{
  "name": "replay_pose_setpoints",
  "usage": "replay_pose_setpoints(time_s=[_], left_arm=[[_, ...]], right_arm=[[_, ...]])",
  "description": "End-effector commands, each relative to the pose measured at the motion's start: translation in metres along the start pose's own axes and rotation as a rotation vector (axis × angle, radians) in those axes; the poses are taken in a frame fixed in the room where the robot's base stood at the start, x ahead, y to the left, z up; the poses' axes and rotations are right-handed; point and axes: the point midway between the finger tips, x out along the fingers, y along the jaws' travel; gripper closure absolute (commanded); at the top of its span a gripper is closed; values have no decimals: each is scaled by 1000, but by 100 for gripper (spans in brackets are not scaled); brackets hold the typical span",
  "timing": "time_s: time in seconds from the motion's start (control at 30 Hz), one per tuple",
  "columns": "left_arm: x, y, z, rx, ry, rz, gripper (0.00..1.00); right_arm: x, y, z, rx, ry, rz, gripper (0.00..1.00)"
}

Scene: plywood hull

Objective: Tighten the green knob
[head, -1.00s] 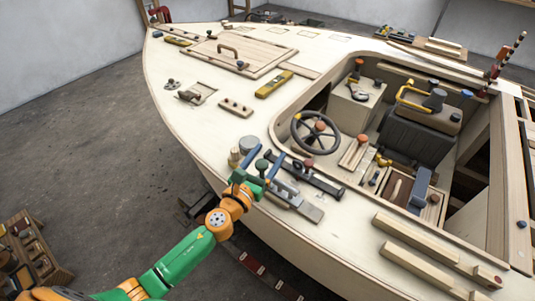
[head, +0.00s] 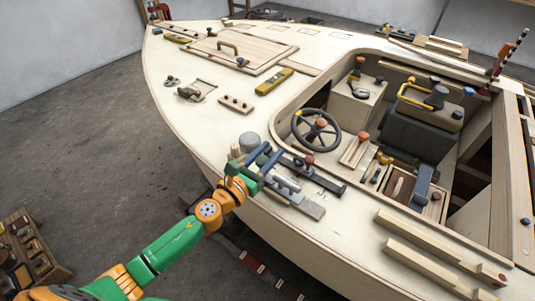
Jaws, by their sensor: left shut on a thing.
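The green knob (head: 262,160) is a small dark green ball on the hardware at the near edge of the hull deck, left of the cockpit. My left gripper (head: 272,151) has its two blue fingers on either side of the knob and is shut on it. The fingers and wrist hide part of the knob and its stem. The metal clamp-like fitting (head: 287,184) lies just right of the fingers. My right gripper is not in view.
A grey cylinder (head: 249,142) stands close behind the left gripper. A dark rail (head: 318,176) runs right of it. The steering wheel (head: 316,131) and cockpit lie beyond. A yellow level (head: 274,82) lies on the foredeck.

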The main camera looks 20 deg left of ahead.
Motion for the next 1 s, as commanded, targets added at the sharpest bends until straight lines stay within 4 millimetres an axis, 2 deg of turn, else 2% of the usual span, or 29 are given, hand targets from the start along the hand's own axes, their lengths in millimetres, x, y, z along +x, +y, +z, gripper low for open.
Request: replay_pose_setpoints(time_s=[0.27, 0.7, 1.0], left_arm=[[-1, -6, -9, 6, -2, -244, 100], [-5, -16, -11, 5, -5, -644, 100], [-9, -22, -5, 2, -5, -848, 100]], right_arm=[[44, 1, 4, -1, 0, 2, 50], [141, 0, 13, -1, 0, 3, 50], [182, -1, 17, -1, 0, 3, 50]])
